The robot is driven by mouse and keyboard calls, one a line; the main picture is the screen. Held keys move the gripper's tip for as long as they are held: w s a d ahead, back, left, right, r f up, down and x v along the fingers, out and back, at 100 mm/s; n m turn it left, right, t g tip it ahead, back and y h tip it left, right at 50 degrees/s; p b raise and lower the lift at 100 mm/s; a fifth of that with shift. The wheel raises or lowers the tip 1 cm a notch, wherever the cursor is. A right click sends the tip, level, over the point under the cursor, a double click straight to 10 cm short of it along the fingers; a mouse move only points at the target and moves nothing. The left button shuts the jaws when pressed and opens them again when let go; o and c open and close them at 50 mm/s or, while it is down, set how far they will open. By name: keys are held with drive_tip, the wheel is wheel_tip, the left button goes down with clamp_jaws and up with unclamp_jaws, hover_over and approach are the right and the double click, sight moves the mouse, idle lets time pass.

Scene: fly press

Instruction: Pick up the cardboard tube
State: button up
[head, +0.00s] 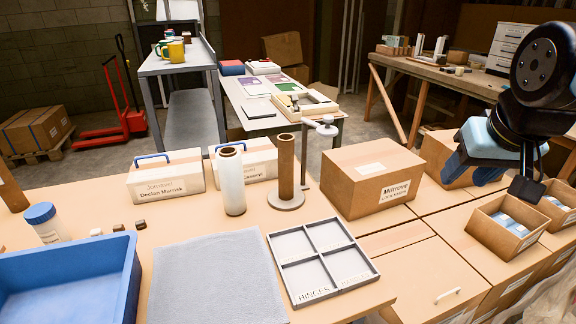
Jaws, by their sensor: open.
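A brown cardboard tube (286,165) stands upright on a round, pale base (286,201) near the middle of the table. A white roll (230,186) with a brown core stands upright just left of it, apart from it. My gripper (498,180) is at the upper right, raised above the boxes and well to the right of the tube. It is open and no object shows between its fingers.
Two lidded boxes with blue handles stand behind the roll. A divided tray (315,254), grey mat (213,283) and blue bin (125,290) lie in front. Small open boxes (488,238) sit below my gripper.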

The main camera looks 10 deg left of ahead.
drive_tip(key=o, duration=0.3)
drive_tip(key=shift+w+a+f+n, duration=0.1)
drive_tip(key=shift+w+f+n, duration=0.2)
drive_tip(key=shift+n, duration=0.1)
drive_tip(key=o, duration=0.3)
drive_tip(key=w+n, duration=0.1)
drive_tip(key=w+f+n+g+h, duration=0.1)
drive_tip(key=shift+f+n+g, duration=0.25)
drive_tip(key=shift+n+g, duration=0.05)
drive_tip(key=w+f+n+h, duration=0.1)
drive_tip(key=w+n, duration=0.1)
drive_tip(key=w+a+f+n+h, duration=0.1)
drive_tip(key=w+n, duration=0.1)
drive_tip(key=w+a+f+n+g+h, duration=0.1)
drive_tip(key=n, duration=0.1)
drive_tip(key=shift+w+h, duration=0.3)
drive_tip(key=shift+w, duration=0.1)
drive_tip(key=n+t, duration=1.2)
drive_tip(key=n, duration=1.1)
approach(282, 158)
drive_tip(key=shift+h, duration=0.3)
drive_tip(key=x, duration=0.8)
drive_tip(key=shift+w+f, duration=0.15)
drive_tip(key=shift+w, duration=0.25)
drive_tip(key=shift+r+x, duration=0.15)
drive_tip(key=shift+x, duration=1.15)
drive_tip(key=shift+r+x, duration=0.15)
drive_tip(key=shift+x, duration=1.15)
